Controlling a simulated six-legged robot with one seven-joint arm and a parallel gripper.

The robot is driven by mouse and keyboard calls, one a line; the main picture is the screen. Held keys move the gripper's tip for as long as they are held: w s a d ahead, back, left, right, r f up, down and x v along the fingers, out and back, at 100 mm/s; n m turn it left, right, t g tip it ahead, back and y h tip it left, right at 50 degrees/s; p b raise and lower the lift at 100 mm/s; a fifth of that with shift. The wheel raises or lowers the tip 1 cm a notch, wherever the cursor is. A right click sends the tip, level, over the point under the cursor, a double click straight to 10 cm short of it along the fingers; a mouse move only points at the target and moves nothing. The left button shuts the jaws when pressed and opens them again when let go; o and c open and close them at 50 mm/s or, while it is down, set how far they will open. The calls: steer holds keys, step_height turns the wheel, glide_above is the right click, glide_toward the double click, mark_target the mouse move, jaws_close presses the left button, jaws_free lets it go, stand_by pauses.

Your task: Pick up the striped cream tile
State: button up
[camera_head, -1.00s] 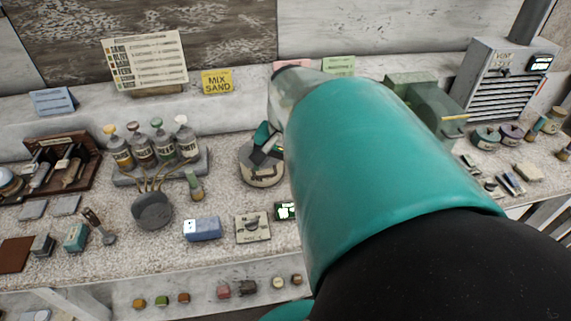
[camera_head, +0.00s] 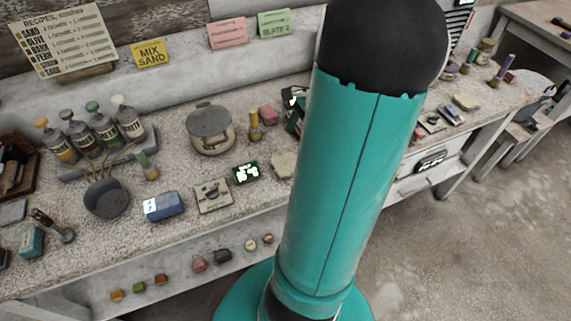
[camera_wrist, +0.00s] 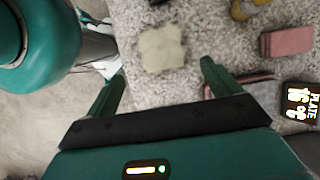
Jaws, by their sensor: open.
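A pale cream tile with uneven edges (camera_wrist: 162,48) lies flat on the speckled bench top in the wrist view. It also shows in the head view (camera_head: 284,164), just left of my arm. I cannot make out clear stripes on it. My gripper (camera_wrist: 163,72) is open and empty, with one finger on each side of the picture below the tile. The tile lies beyond the fingertips, roughly centred between them, and looks apart from them. In the head view my arm hides most of my gripper.
A yellow-topped tool (camera_head: 255,125), a lidded pot (camera_head: 210,130), another small display (camera_head: 245,172) and a knobbed plaque (camera_head: 212,195) stand nearby. The bench's front edge is close to the tile.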

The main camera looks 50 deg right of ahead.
mark_target(286, 164)
steer(key=x, duration=0.8)
steer(key=shift+w+f, duration=0.15)
steer(key=shift+f, duration=0.25)
steer(key=c, duration=1.2)
steer(key=shift+r, duration=0.1)
